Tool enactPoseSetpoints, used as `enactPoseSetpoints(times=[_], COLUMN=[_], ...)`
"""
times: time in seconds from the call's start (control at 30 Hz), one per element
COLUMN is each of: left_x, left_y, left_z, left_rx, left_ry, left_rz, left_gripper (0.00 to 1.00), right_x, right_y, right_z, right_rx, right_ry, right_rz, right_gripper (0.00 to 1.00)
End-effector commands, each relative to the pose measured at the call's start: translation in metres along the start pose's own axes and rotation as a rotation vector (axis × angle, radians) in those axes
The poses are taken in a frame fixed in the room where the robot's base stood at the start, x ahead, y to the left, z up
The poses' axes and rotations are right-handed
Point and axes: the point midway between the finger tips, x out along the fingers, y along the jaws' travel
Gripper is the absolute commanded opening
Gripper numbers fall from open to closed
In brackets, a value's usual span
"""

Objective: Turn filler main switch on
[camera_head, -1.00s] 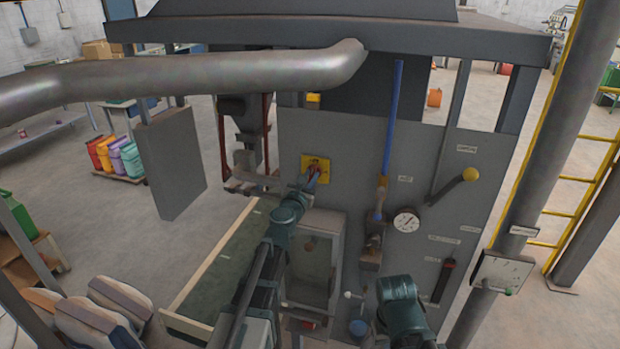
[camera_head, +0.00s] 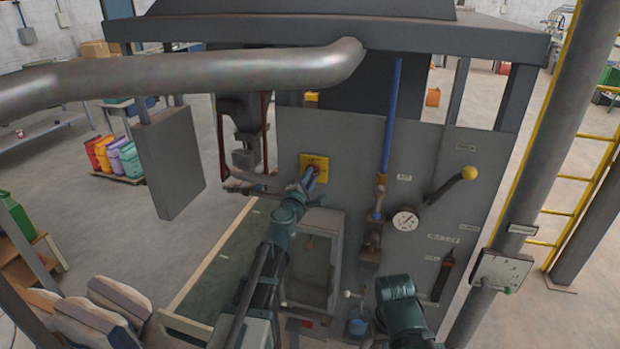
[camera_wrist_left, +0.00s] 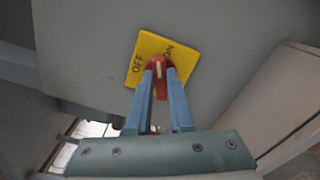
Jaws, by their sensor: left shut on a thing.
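The main switch is a red knob (camera_wrist_left: 159,72) on a yellow plate (camera_head: 314,163) on the grey panel of the filler. In the left wrist view the plate (camera_wrist_left: 147,52) reads OFF on the left and ON on the right. My left gripper (camera_head: 311,177) reaches up to the plate. In the left wrist view its blue fingers (camera_wrist_left: 160,84) are shut on the red knob, one on each side. The fingers hide part of the knob, and I cannot tell its exact setting. Of my right arm, a dark green part (camera_head: 402,305) shows at the bottom; its fingers are not visible.
A thick grey pipe (camera_head: 200,75) crosses above my left arm. A hanging grey box (camera_head: 172,162) is at the left.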

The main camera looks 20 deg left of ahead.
Motion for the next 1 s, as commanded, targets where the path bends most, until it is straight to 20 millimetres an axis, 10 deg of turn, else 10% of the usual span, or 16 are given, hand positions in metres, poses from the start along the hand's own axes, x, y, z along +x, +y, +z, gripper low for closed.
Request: enactPoseSetpoints(times=[1.0], left_x=[-0.0016], left_y=[-0.0039], left_z=[0.0], left_rx=[0.473], left_ry=[-0.002], left_rz=[-0.001], left_gripper=[0.0], right_x=[0.0034], right_y=[-0.0003], right_z=[-0.0002], right_rx=[0.0], right_ry=[0.0], right_rz=[0.0], right_gripper=[0.0])
